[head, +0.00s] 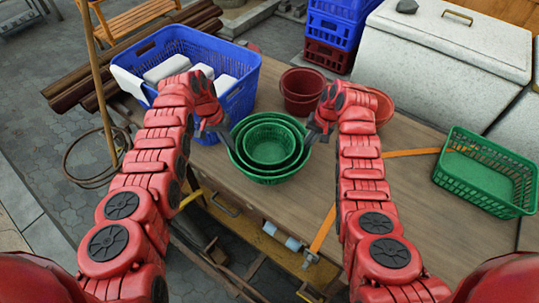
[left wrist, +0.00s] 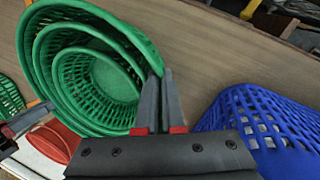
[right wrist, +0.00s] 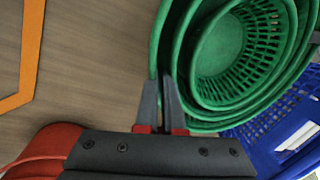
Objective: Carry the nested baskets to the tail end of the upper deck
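A blue crate (head: 235,101) with white packs stands left of the baskets. Dark red pots (head: 300,86) stand behind, an orange-red bowl (head: 382,103) behind my right arm. A green rectangular basket (head: 486,172) is at the right; an orange strap (head: 410,153) lies before it. The front right deck is clear.

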